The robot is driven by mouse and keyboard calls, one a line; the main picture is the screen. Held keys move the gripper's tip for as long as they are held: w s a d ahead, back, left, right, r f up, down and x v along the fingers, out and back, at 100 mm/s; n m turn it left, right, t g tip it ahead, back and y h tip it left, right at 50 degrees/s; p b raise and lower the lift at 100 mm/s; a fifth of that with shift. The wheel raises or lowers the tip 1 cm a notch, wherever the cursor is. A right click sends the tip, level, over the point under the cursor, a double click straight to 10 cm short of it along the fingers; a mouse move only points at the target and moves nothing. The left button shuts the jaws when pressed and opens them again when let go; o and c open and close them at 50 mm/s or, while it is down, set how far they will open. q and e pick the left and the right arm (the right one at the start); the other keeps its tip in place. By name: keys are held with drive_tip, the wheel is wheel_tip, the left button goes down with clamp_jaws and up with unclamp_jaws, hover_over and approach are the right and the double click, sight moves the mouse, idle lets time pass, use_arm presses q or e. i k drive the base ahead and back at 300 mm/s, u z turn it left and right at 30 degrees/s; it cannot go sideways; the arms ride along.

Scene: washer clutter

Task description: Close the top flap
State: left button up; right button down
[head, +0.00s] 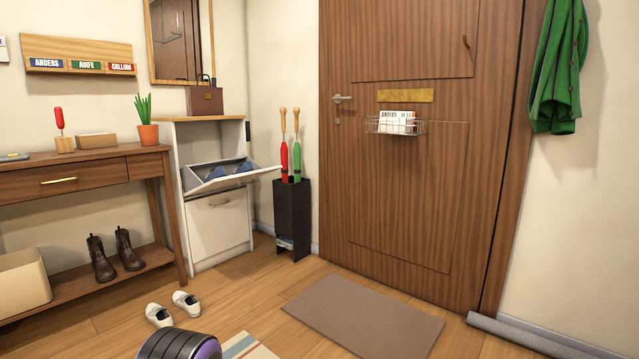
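The top flap (232,178) belongs to a narrow white shoe cabinet with a wooden top (198,119), left of the door. The flap is tilted far out from the cabinet front, so its compartment is open. Something blue and dark shows inside the compartment, partly hidden behind the flap. The lower flap (218,228) of the cabinet is shut. Neither of my grippers is in view.
A wooden console table (75,182) stands on the left. White shoes (172,308) and a brown mat (362,313) lie on the floor, with bare floor between.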

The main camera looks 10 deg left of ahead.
sight(193, 177)
drive_tip(key=z, duration=0.1)
drive_tip(key=i, duration=2.3)
drive_tip(key=u, duration=1.1)
drive_tip(key=i, duration=0.65)
drive_tip(key=u, duration=0.85)
